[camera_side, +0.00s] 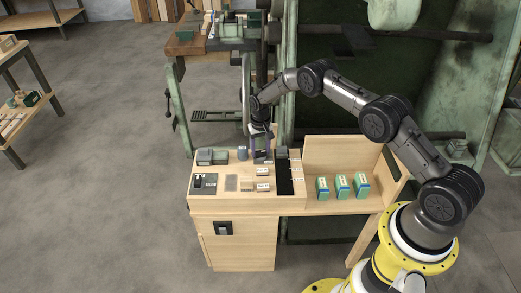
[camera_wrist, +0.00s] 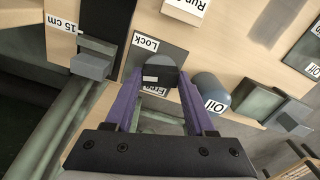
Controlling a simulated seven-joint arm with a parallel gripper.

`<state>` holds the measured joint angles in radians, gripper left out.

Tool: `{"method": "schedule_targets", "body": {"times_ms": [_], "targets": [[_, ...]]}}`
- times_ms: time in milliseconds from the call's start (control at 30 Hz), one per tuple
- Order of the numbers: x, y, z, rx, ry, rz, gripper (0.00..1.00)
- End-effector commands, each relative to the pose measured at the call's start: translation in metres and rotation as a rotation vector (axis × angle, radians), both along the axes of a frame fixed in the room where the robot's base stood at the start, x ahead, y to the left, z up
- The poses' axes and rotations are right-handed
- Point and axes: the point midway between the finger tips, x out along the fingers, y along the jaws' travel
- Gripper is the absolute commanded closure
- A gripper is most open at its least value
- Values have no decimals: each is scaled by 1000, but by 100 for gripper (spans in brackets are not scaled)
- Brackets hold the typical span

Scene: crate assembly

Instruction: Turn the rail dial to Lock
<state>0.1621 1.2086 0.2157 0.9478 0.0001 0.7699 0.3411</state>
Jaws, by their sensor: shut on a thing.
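The rail dial (camera_wrist: 160,72) shows in the wrist view as a round grey knob with a dark side and a small white mark. It sits on a dark plate (camera_wrist: 172,56) with a "Lock" label (camera_wrist: 146,44) and a "Free" label (camera_wrist: 156,90), the latter partly hidden behind the dial. My gripper (camera_wrist: 160,82) has its two purple fingers shut on the dial, one at each side. Which label the dial points to, I cannot tell. In the side view, my gripper (camera_side: 262,155) reaches down to the bench top and hides the dial.
A grey-blue "Oil" cylinder (camera_wrist: 210,88) stands close right of the right finger. A grey block (camera_wrist: 92,62) near the "15 cm" label (camera_wrist: 63,26) lies left, by a dark slot. Several green boxes (camera_side: 341,187) stand on the wooden bench's right side.

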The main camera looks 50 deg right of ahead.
Motion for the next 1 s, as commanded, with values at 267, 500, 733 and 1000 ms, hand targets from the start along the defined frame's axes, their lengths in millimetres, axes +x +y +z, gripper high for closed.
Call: {"method": "schedule_targets", "body": {"times_ms": [267, 500, 733, 1000], "targets": [[1, 0, 1, -1, -1, -249, 100], [1, 0, 1, 0, -2, -413, 100], [1, 0, 1, 0, -2, -507, 100], [1, 0, 1, 0, -2, -546, 100]]}}
